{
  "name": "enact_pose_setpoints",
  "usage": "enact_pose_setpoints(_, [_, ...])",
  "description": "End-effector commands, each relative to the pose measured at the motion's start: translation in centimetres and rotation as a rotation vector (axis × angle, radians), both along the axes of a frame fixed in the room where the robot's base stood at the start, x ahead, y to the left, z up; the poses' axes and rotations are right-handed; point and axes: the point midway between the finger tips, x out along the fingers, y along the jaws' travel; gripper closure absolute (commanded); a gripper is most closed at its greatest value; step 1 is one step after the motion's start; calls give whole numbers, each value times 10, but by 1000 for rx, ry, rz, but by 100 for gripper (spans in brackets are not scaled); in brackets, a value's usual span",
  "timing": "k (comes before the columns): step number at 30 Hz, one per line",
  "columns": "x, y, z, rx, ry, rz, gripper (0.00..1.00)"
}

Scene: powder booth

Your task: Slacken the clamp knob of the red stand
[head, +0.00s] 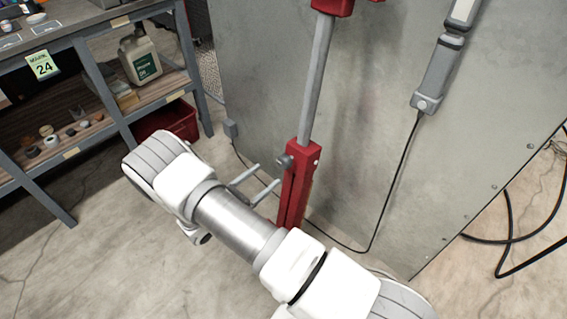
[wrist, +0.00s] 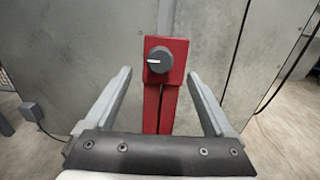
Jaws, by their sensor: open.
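The red stand (head: 299,172) rises in front of a grey metal panel, with a grey pole (head: 318,75) coming up out of its red lower part. Its dark grey round clamp knob (head: 284,161) sits near the top of that lower part. In the wrist view the knob (wrist: 159,60) faces the camera on the red stand (wrist: 166,92), with a pale mark on its face. My gripper (head: 266,182) is open and empty, its fingers pointing at the stand just below the knob. In the wrist view the two fingers (wrist: 160,88) lie left and right of the stand, apart from the knob.
A grey panel (head: 385,150) stands close behind the stand. A black cable (head: 386,195) hangs from a grey lamp-like fixture (head: 441,70). At left is a shelf unit (head: 110,125) with a jug (head: 140,57); a red bin (head: 168,119) stands by it. Black hoses (head: 512,235) lie at right.

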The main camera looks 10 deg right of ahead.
Motion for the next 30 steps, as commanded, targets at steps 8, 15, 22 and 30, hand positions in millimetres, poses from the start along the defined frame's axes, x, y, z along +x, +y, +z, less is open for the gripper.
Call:
enact_pose_setpoints(8, [32,-50,-2,1,-1,-4,12])
enact_pose_setpoints(15, [47,-71,-1,1,0,-2,12])
enact_pose_setpoints(22, [50,-75,0,1,1,0,12])
enact_pose_setpoints(30, [50,-75,0,1,0,0,37])
